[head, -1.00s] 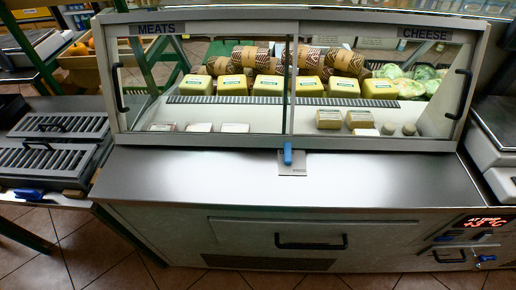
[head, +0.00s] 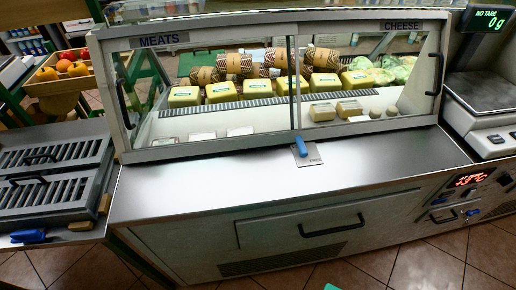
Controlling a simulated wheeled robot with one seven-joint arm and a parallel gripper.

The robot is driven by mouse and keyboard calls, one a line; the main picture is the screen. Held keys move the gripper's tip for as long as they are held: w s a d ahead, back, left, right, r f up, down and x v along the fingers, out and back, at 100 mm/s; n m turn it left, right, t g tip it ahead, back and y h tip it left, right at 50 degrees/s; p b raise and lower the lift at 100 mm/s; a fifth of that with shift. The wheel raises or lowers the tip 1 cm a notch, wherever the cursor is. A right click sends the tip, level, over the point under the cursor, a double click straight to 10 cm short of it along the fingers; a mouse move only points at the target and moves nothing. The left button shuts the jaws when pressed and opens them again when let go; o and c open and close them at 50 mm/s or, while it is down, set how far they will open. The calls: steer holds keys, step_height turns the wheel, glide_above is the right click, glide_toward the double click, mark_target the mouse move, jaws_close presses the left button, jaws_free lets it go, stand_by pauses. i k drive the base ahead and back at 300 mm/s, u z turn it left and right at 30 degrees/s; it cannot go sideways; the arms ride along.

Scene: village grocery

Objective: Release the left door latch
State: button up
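A glass display case has a left sliding door (head: 210,93) under the label MEATS and a right door (head: 372,80) under the label CHEESE. Both look shut and meet near the middle. A small blue latch lever (head: 303,152) sits on a metal plate (head: 313,160) at the foot of that meeting line. The lever stands out from the plate; I cannot tell whether it is engaged. The left door has a dark upright handle (head: 123,103) at its left end. My gripper is not in view.
The steel counter ledge (head: 210,195) before the doors is clear. Below are a drawer handle (head: 333,226) and a control panel (head: 462,197). A slotted grey unit (head: 50,175) stands left, a scale (head: 485,100) right. A teal piece shows at the bottom edge; I cannot tell what it is.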

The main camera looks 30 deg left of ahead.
mark_target(303, 150)
steer(key=u, duration=1)
steer(key=i, duration=0.55)
steer(key=u, duration=0.6)
steer(key=k, duration=0.5)
steer(key=z, duration=0.3)
